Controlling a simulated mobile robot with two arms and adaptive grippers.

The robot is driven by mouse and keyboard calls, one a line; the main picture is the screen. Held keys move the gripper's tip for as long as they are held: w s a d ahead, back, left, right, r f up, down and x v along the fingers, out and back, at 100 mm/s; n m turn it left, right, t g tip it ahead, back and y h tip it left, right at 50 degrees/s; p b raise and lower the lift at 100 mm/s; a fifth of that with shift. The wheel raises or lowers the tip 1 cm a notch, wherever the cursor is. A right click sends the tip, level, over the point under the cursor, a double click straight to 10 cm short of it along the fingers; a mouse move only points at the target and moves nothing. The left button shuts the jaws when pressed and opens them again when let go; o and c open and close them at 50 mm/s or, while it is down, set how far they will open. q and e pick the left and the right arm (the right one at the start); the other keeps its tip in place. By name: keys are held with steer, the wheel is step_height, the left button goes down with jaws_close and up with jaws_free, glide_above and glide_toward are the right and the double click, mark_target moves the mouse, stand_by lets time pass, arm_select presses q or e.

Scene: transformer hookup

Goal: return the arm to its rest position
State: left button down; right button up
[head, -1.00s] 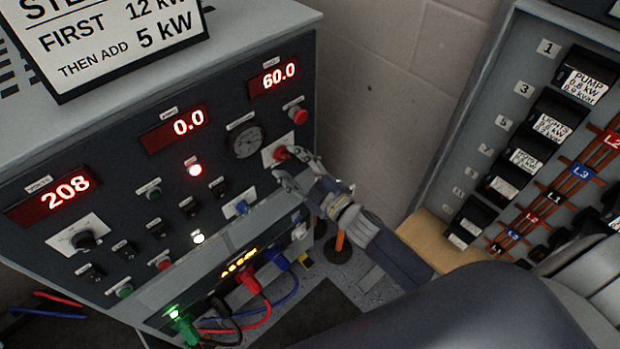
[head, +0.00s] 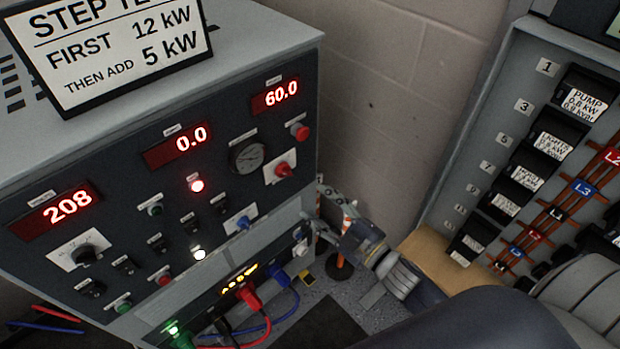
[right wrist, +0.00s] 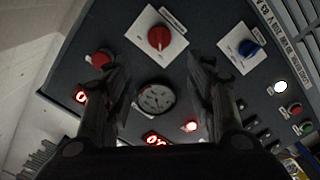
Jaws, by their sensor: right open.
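My right gripper (head: 318,215) is open and empty, at the right edge of the grey control cabinet (head: 262,40), below the red rotary switch (head: 282,170). In the right wrist view its two spread fingers (right wrist: 160,85) face the cabinet front, with the round gauge (right wrist: 155,98) showing between them. The red switch (right wrist: 160,38) lies beyond the fingertips, apart from them. A blue switch (right wrist: 252,48) is to the right of it. My left gripper is not in view.
The breaker panel (head: 480,130) stands at the right. Red, blue, black and green plugs sit low on the cabinet, with cables (head: 268,325) hanging below. A sign (head: 110,50) stands on top. An orange-and-white post (head: 342,262) stands behind my gripper.

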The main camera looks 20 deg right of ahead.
steer(key=s+d+f+m+g+h, duration=0.2)
steer(key=s+f, duration=0.2)
steer(key=f, duration=0.6)
steer(key=s+d+f+m+g+h, duration=0.1)
steer(key=s+d+f+m+g, duration=0.15)
steer(key=f, duration=0.85)
steer(key=s+d+f+m+g+h, duration=0.1)
steer(key=s+f+m+g+h, duration=0.2)
steer(key=f, duration=0.7)
steer(key=s+f+m+g, duration=0.1)
steer(key=s+f+g, duration=0.1)
steer(key=s+f, duration=0.4)
steer(key=s+a+f+m+g, duration=0.1)
steer(key=s+f+g, duration=0.2)
steer(key=s, duration=1)
steer(key=s+a+f+m+g, duration=0.1)
steer(key=s+f+g, duration=0.2)
steer(key=s+f, duration=0.5)
steer(key=shift+s+a+f, duration=0.15)
steer(key=shift+s+f, duration=0.2)
steer(key=shift+s, duration=0.9)
steer(key=shift+g, duration=0.25)
